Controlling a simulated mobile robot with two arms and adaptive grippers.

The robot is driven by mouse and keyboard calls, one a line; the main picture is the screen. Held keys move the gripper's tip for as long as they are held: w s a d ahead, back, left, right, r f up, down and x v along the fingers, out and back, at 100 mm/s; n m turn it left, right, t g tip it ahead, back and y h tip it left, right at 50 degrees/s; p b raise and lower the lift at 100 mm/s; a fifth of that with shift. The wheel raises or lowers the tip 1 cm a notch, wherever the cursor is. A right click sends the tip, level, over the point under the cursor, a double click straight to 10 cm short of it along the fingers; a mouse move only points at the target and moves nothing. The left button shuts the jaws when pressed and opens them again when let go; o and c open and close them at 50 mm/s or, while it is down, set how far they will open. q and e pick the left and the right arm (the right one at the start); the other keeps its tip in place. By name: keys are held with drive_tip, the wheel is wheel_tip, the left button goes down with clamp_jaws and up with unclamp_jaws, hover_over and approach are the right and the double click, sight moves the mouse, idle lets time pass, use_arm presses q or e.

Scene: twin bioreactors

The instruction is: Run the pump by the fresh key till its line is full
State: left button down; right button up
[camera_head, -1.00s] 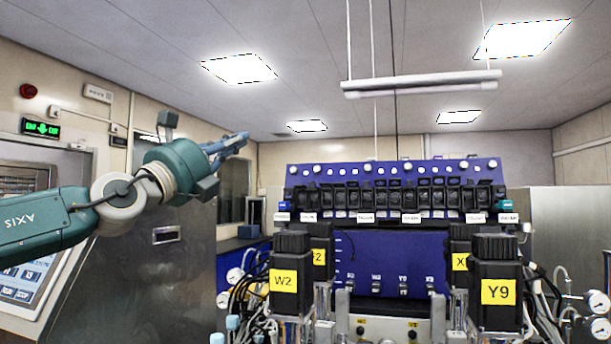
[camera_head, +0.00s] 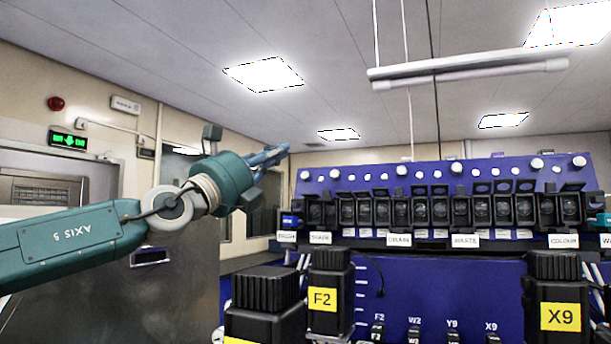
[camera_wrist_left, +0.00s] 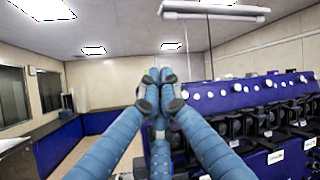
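A row of black pumps (camera_head: 404,211) runs along a blue panel (camera_head: 450,172), with white label plates below. The leftmost label (camera_head: 287,238) seems to read FRESH but is small and blurred. A small blue-lit part (camera_head: 290,220) sits just above it, at the row's left end. I cannot make out the fresh key or its line clearly. My left gripper (camera_head: 276,155) is raised left of the panel, above the row's left end in the picture. In the left wrist view its blue fingers (camera_wrist_left: 160,88) meet at the tips, with nothing seen between them. My right gripper is out of view.
Black-capped units labelled F2 (camera_head: 323,299) and X9 (camera_head: 560,317) stand in front of the panel, with another black cap (camera_head: 265,290) at lower left. A white bar lamp (camera_head: 468,74) hangs above. The wrist view shows open room to the left.

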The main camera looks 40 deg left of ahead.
sight(306, 176)
use_arm(q)
drive_tip(key=w+p, duration=0.2)
drive_tip(key=w+a+f+p, duration=0.1)
drive_tip(key=w+p, duration=0.1)
drive_tip(key=w, duration=0.1)
drive_tip(key=w+a+f+p, duration=0.1)
drive_tip(key=w+p, duration=0.1)
drive_tip(key=w, duration=0.1)
drive_tip(key=shift+w+a+f, duration=0.1)
drive_tip(key=shift+a, duration=0.15)
drive_tip(key=shift+w+a+f, duration=0.2)
drive_tip(key=shift+w, duration=0.1)
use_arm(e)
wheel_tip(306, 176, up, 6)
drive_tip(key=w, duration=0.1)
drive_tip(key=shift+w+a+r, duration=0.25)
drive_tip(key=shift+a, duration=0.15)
use_arm(q)
drive_tip(key=shift+d, duration=0.1)
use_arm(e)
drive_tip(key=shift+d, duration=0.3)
use_arm(q)
drive_tip(key=shift+p, duration=0.35)
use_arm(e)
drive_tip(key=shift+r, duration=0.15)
use_arm(q)
drive_tip(key=shift+w+f, duration=0.1)
drive_tip(key=shift+w, duration=0.25)
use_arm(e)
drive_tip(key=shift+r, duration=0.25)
